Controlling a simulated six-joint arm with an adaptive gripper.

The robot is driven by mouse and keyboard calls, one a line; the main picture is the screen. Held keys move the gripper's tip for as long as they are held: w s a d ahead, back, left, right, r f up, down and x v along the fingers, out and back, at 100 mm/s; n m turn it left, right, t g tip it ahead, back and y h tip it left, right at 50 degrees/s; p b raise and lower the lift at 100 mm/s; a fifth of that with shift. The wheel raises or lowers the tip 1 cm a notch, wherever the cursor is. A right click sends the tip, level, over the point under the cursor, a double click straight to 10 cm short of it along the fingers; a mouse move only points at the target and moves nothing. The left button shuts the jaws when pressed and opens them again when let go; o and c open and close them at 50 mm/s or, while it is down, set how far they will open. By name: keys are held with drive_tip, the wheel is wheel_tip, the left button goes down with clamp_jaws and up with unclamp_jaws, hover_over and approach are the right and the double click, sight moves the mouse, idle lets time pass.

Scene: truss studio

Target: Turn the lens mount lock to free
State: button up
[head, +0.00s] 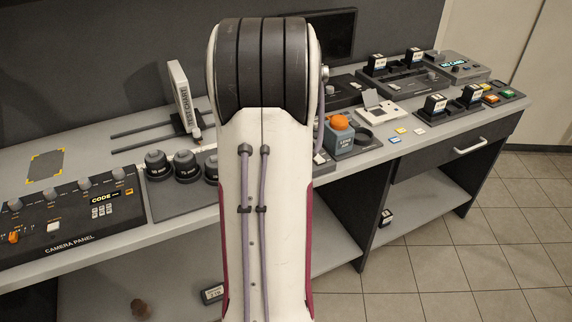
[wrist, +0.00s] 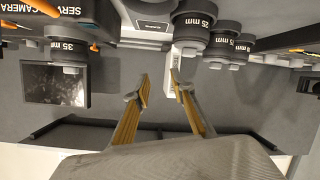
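In the wrist view, a dark camera body labelled "SERV… CAMERA" (wrist: 70,22) is at the upper left, with a 35 mm lens (wrist: 68,48) in front of a dark screen (wrist: 55,85). Orange lever-like parts (wrist: 45,8) show near it. I cannot tell which part is the lens mount lock. My gripper (wrist: 160,86) is open and empty, right of the 35 mm lens and below the 25 mm lens (wrist: 193,25). In the head view, my arm covers the middle of the bench and hides the gripper and the camera body.
In the head view, several lenses (head: 158,164) stand left of my arm, beside the camera panel (head: 70,212). A blue box with an orange button (head: 339,122) and several card devices lie to the right. The bench's left back is mostly clear.

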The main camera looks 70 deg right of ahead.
drive_tip(key=s+d+f, duration=0.1)
drive_tip(key=s, duration=0.2)
drive_tip(key=s+d+f+m+h, duration=0.1)
drive_tip(key=s+d+f, duration=0.1)
drive_tip(key=s, duration=0.2)
drive_tip(key=s+d+f+m+h, duration=0.1)
drive_tip(key=s+d, duration=0.1)
drive_tip(key=s, duration=0.1)
drive_tip(key=shift+s+f+t, duration=0.2)
drive_tip(key=shift+s+t, duration=0.1)
drive_tip(key=shift+t, duration=0.1)
drive_tip(key=s+a+f+m+t+h, duration=0.1)
drive_tip(key=s+a+f+t, duration=0.1)
drive_tip(key=s+f, duration=0.2)
drive_tip(key=s, duration=0.2)
drive_tip(key=shift+s+a+f+m, duration=0.3)
drive_tip(key=shift+s+a+m, duration=0.05)
drive_tip(key=shift+s+m, duration=0.05)
drive_tip(key=shift+w+d, duration=0.1)
drive_tip(key=shift+x, duration=3.8)
clamp_jaws()
